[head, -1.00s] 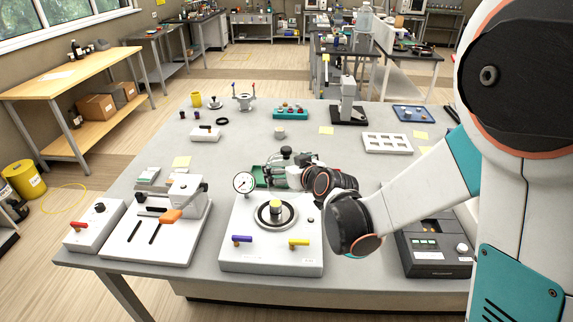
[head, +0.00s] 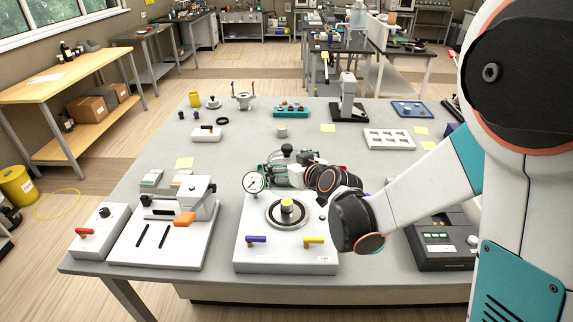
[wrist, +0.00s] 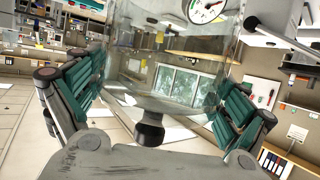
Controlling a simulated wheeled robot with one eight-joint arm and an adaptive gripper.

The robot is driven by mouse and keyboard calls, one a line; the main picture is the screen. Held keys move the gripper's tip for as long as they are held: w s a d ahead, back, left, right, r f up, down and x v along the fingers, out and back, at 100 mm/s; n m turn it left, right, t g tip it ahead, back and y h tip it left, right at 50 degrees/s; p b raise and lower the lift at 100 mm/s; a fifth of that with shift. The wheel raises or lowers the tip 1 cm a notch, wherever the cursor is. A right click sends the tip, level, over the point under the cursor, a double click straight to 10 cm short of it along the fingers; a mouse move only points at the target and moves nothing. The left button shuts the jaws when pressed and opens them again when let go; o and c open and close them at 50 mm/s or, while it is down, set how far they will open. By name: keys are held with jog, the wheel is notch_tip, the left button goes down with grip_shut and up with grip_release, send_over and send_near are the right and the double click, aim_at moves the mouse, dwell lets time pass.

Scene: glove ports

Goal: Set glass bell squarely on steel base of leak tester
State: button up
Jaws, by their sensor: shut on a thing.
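The clear glass bell is held between the green-padded fingers of my gripper (head: 284,174). Its black knob (head: 287,150) points up in the head view, and the bell looks about upright. The glass (wrist: 165,92) fills the space between both pads in the wrist view. The white leak tester (head: 287,258) stands at the front of the table. Its round steel base (head: 268,213) has a dark ring and a yellow-topped cylinder (head: 287,205) at its middle. The bell is above and behind the base in the picture; its lower rim is hard to make out and the gap cannot be told.
A pressure gauge (head: 253,182) stands at the tester's back left, close to my gripper. Purple (head: 256,239) and yellow (head: 314,240) levers are on its front. A white device with an orange handle (head: 185,219) is left, a dark instrument (head: 440,250) right.

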jog(key=b, duration=0.5)
send_over(287, 202)
jog(key=shift+f, duration=2.7)
jog(key=shift+f+b, duration=3.5)
jog(key=shift+f, duration=0.05)
jog(key=o, duration=1)
jog(key=shift+o, duration=0.2)
jog(key=shift+s+r, duration=0.1)
jog(key=v, duration=1.1)
jog(key=shift+s+d+r, duration=0.2)
jog(key=shift+s, duration=0.1)
